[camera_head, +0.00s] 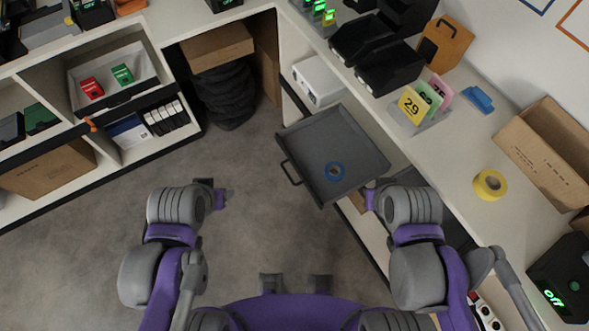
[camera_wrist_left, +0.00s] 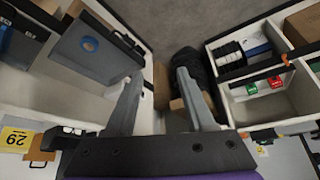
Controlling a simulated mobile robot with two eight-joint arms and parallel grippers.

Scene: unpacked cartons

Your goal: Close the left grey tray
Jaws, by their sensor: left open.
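The grey tray (camera_head: 310,140) is pulled out from under the right-hand counter, and a blue tape roll (camera_head: 334,171) lies in it. Its dark handle (camera_head: 289,172) is on the side facing the open floor. The tray also shows at upper left in the left wrist view (camera_wrist_left: 105,62), with the tape roll in it. My left gripper (camera_head: 226,194) is over the floor, left of the handle and apart from it. Its two fingers (camera_wrist_left: 156,88) are spread with nothing between them. My right gripper (camera_head: 371,196) is by the tray's near right corner; its fingers are too small to read.
The counter (camera_head: 455,155) carries black bins (camera_head: 388,68), number cards (camera_head: 411,104), yellow tape (camera_head: 490,185) and a carton (camera_head: 548,150). A white box (camera_head: 318,80) sits in the shelf behind the tray. Left shelves hold a bin with red and green boxes (camera_head: 122,75). The floor between is clear.

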